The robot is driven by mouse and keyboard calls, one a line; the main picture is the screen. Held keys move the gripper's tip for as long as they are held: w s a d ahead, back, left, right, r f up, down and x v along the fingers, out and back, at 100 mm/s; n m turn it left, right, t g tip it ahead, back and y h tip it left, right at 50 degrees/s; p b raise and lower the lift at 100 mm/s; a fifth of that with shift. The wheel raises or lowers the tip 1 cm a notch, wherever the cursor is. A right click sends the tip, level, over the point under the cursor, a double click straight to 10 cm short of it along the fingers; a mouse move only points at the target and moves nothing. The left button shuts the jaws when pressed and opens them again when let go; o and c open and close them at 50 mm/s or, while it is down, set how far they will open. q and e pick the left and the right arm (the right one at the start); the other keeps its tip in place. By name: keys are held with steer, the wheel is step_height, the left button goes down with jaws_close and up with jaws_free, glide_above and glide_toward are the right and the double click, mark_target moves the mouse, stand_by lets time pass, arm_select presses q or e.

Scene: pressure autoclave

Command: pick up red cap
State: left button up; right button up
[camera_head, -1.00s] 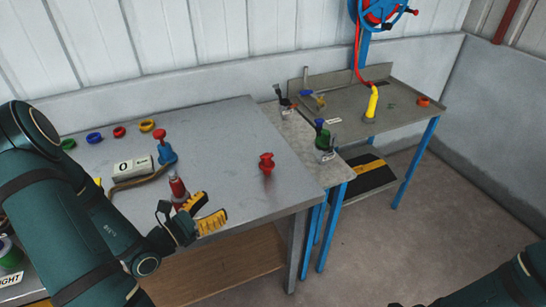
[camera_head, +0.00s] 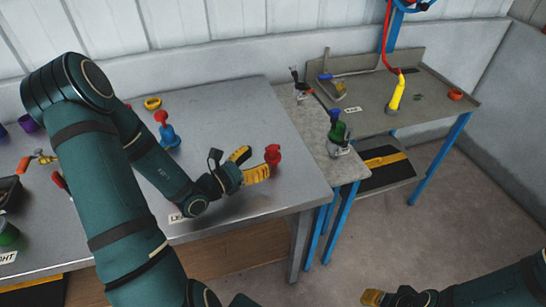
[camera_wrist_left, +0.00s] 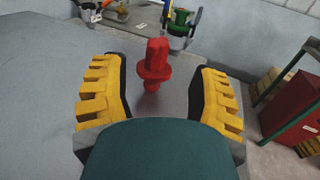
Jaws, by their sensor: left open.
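The red cap (camera_head: 272,154) stands upright on the grey metal bench, near its right edge. My left gripper (camera_head: 252,165) is open and low over the bench, just left of the cap with its fingers pointing at it. In the left wrist view the red cap (camera_wrist_left: 155,65) shows in the gap between the two yellow fingers (camera_wrist_left: 158,95), with space on both sides and no visible contact. My right gripper (camera_head: 385,298) shows only partly at the bottom edge, and its opening cannot be made out.
A blue bottle with a red top (camera_head: 166,132) and a yellow ring (camera_head: 153,103) stand behind my left arm. A green valve piece (camera_head: 338,135) is on the narrow side table to the right. A yellow nozzle (camera_head: 396,95) stands on the far table. The bench around the cap is clear.

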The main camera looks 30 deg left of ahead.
mark_target(273, 147)
arm_select(q)
steer(key=shift+b+x, duration=0.55)
steer(key=shift+x, duration=2.65)
steer(key=shift+a, duration=0.2)
jaws_close()
